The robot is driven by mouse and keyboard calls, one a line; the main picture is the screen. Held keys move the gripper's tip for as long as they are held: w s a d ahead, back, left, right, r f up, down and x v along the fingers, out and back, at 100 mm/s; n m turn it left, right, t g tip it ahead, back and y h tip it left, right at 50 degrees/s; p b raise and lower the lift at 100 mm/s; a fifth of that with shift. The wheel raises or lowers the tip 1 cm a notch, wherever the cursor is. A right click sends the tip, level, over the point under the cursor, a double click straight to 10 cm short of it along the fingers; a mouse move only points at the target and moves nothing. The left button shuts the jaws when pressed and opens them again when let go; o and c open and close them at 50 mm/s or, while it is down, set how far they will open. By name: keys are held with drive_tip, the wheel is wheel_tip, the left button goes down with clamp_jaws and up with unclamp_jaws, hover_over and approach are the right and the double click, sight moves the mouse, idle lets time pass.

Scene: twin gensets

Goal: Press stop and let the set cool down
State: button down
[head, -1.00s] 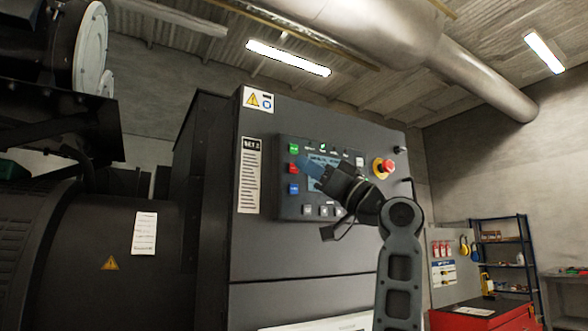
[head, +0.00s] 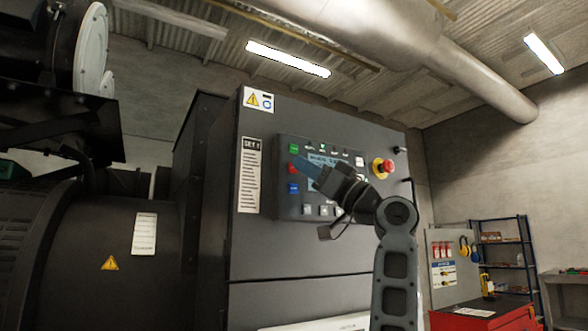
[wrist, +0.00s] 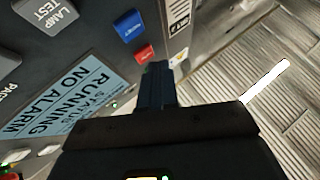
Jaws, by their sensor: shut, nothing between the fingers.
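The dark control panel (head: 282,208) is on the front of the generator cabinet. Its left column has a green button (head: 293,148), a red button (head: 293,168) and a blue button (head: 293,188). My gripper (head: 298,160) is shut and empty, its tips close to the red button. In the wrist view the red button (wrist: 145,52) shows just past the fingertips (wrist: 158,72), beside the blue button (wrist: 128,25). I cannot tell whether the tips touch anything. The display (wrist: 70,100) reads "STATUS RUNNING NO ALARM". My gripper partly covers it in the head view.
A red emergency-stop knob (head: 383,167) on a yellow base is at the panel's right. A grey lamp test button (wrist: 45,15) is near the display. A red cabinet (head: 485,318) and shelves (head: 503,255) stand at the right.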

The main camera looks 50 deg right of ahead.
drive_tip(key=shift+w+d, duration=0.15)
drive_tip(key=shift+w, duration=0.3)
idle(0.5)
drive_tip(key=shift+s, duration=0.1)
drive_tip(key=shift+s+a+b, duration=0.25)
drive_tip(key=shift+s+b, duration=0.05)
drive_tip(key=shift+s, duration=0.5)
drive_tip(key=s, duration=0.2)
drive_tip(key=s+a, duration=0.1)
drive_tip(key=s, duration=0.2)
drive_tip(key=shift+s+a, duration=0.35)
idle(0.7)
